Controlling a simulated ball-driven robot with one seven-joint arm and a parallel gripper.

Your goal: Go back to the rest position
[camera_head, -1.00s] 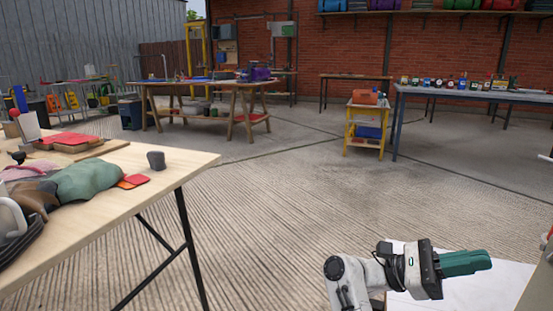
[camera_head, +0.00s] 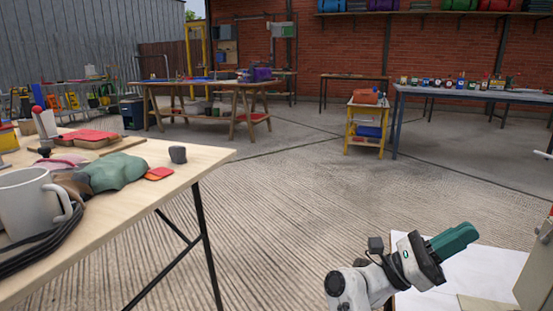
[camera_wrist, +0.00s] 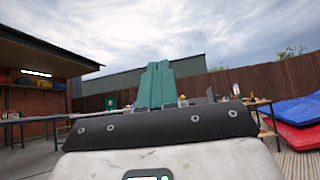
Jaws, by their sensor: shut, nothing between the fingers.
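My gripper (camera_head: 455,241) is at the lower right of the head view, with its green fingers shut and empty. It points to the right and a little up, in front of a white surface (camera_head: 470,272). In the wrist view the green fingers (camera_wrist: 155,85) stand together, pointing up toward the sky and a fence. Nothing is held between them.
A wooden table (camera_head: 165,180) at the left carries a grey mug (camera_head: 28,203), a green cloth (camera_head: 112,172) and a small dark cup (camera_head: 178,154). A yellow trolley (camera_head: 364,128) and a long table (camera_head: 470,92) stand farther back. The concrete floor between is open.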

